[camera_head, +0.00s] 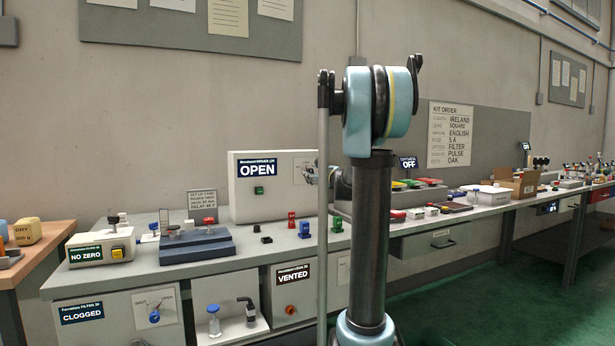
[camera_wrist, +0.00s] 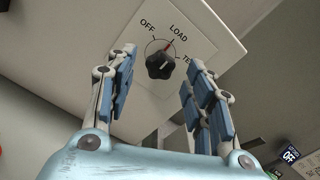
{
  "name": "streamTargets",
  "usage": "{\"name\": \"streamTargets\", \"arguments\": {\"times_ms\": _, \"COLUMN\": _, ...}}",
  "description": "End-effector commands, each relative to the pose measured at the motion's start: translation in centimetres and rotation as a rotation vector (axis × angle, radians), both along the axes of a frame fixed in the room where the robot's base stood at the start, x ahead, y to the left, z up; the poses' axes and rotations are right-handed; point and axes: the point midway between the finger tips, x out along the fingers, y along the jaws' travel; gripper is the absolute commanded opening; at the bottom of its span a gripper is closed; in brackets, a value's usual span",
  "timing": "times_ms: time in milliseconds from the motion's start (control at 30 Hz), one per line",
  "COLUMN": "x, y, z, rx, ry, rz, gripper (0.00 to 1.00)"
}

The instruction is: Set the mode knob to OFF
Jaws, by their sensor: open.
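The mode knob (camera_wrist: 160,63) is a black lobed dial on a white plate (camera_wrist: 205,40) in the wrist view. Its printed labels read OFF at left, LOAD at the top and one cut off at right that starts with TE. A short red mark at the knob's upper edge points toward LOAD. My gripper (camera_wrist: 160,58) is open, with one finger on each side of the knob in the picture; contact is not visible. In the head view the plate sits on the right of a white box with an OPEN sign (camera_head: 262,170), mostly hidden by my arm.
A grey bench (camera_head: 260,249) carries red and blue parts (camera_head: 304,229) before the box and a blue-grey fixture (camera_head: 197,245) to its left. A small set-up card (camera_head: 202,200) stands left of the box. Coloured trays (camera_head: 415,183) lie to the right.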

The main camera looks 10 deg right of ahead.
Motion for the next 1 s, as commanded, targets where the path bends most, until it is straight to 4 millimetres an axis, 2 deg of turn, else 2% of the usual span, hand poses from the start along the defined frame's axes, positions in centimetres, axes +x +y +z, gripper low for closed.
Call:
{"name": "streamTargets", "arguments": {"times_ms": 100, "x": 1.7, "y": 0.6, "z": 0.0, "rx": 0.000, "ry": 0.000, "rz": 0.001, "gripper": 0.48}}
{"name": "streamTargets", "arguments": {"times_ms": 333, "x": 4.0, "y": 1.3, "z": 0.0, "rx": 0.000, "ry": 0.000, "rz": 0.000, "gripper": 0.48}}
{"name": "streamTargets", "arguments": {"times_ms": 767, "x": 4.7, "y": 1.6, "z": 0.0, "rx": 0.000, "ry": 0.000, "rz": 0.001, "gripper": 0.48}}
{"name": "streamTargets", "arguments": {"times_ms": 800, "x": 4.7, "y": 1.6, "z": 0.0, "rx": 0.000, "ry": 0.000, "rz": 0.001, "gripper": 0.43}}
{"name": "streamTargets", "arguments": {"times_ms": 1000, "x": 4.7, "y": 1.7, "z": 0.0, "rx": 0.000, "ry": 0.000, "rz": 0.001, "gripper": 0.01}}
